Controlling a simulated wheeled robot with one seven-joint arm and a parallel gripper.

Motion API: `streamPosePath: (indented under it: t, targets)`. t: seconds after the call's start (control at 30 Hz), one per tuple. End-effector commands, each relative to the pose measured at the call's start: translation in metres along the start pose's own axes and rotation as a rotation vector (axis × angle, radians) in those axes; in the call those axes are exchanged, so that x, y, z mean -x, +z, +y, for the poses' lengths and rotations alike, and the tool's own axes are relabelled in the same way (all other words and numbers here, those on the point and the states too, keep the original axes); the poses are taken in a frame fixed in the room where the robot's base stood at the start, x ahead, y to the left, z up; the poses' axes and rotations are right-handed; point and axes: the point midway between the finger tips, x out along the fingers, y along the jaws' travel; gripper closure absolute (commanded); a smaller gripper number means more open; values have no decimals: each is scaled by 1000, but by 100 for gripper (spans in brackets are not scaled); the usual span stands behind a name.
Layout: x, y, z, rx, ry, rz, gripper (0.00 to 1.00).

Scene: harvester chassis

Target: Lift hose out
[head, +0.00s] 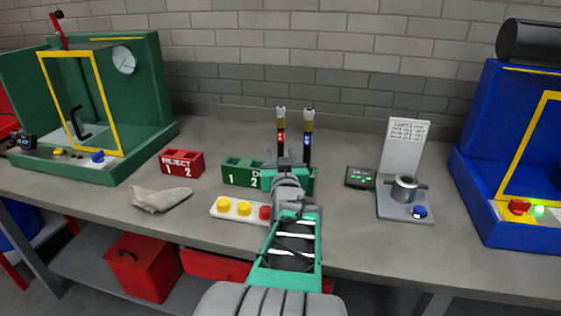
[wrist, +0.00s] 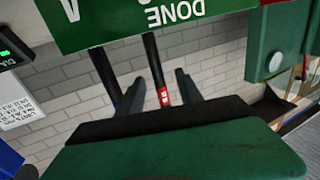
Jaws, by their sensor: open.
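Two dark hoses stand upright in the green DONE rack (head: 232,172): the red-banded hose (head: 280,135) on the left and the blue-banded hose (head: 308,135) on the right, both with metal tops. My gripper (head: 287,165) is in front of the rack, hiding part of it and the lower hoses. In the tilted, upside-down wrist view, my open gripper (wrist: 157,82) has one finger on each side of the red-banded hose (wrist: 153,60). Contact cannot be told. The blue-banded hose (wrist: 103,70) is outside the fingers.
A red REJECT box (head: 182,163), a cloth (head: 162,198) and a button panel (head: 225,210) lie left of my arm. A small display (head: 360,177) and a grey fixture (head: 404,188) are right. A green cabinet (head: 145,105) and blue machine (head: 500,130) flank the bench.

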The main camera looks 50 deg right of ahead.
Motion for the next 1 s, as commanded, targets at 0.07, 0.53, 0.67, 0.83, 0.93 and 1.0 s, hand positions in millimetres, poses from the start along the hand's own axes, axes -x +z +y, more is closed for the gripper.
streamPosePath:
  t: [0.07,0.53,0.67,0.83,0.93,1.0]
  targets:
    - [-8,-3,5,-1,9,12,57]
    - [-76,-9,4,0,7,12,57]
    - [-77,-9,4,0,7,12,57]
    - [-77,-9,4,0,7,12,65]
    - [-77,-9,4,0,6,12,73]
    - [-77,-9,4,0,6,12,79]
